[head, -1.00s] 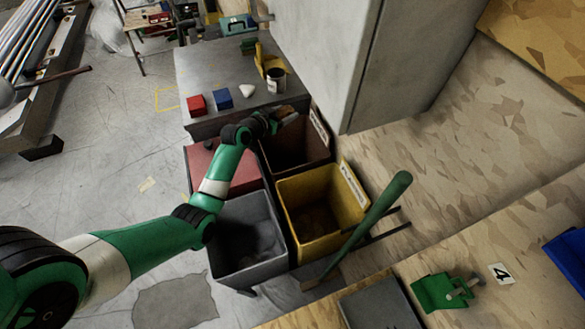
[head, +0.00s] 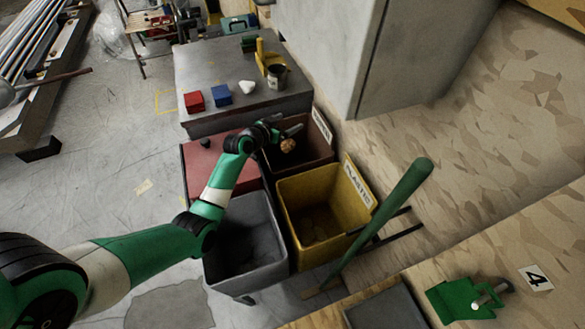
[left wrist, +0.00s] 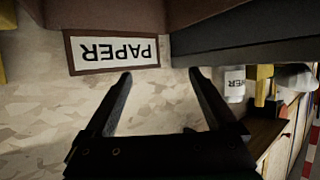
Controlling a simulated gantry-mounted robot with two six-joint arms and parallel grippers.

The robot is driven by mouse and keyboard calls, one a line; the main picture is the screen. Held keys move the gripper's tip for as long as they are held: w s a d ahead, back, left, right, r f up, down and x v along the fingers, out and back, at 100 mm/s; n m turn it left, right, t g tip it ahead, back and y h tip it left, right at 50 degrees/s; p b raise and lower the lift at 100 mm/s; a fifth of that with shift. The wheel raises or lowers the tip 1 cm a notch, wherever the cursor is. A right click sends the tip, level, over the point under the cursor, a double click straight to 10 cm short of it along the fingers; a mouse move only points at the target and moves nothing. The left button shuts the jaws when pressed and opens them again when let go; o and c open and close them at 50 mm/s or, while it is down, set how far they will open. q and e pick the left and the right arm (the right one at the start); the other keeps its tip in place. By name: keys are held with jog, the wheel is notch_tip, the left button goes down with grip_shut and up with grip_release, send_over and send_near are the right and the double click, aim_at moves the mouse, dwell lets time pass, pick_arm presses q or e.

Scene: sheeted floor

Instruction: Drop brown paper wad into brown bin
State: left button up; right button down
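The brown bin (head: 318,168) stands behind the yellow bin, its mouth facing up; its white label reads PAPER (left wrist: 112,52), upside down in the left wrist view. My left gripper (head: 297,128) is over the bin's mouth. Its two fingers are spread apart with nothing between them in the left wrist view (left wrist: 160,88). The brown paper wad (head: 288,146) shows just below the fingers, against the dark inside of the brown bin, and looks free of the grip. The wad is not seen in the left wrist view. My right gripper is not in view.
A yellow bin (head: 283,215) labelled PLASTIC, a grey bin (head: 210,265) and a red bin (head: 200,165) stand close around. Behind is a grey table (head: 215,70) with red and blue blocks and a can. A grey cabinet (head: 385,60) rises close at the right.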

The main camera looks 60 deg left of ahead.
pick_arm(q)
jog(key=shift+s, duration=0.1)
jog(key=p+v, duration=0.4)
jog(key=v, duration=0.7)
jog(key=shift+s+d+p, duration=0.15)
jog(key=shift+s+p, duration=0.05)
jog(key=shift+p, duration=0.1)
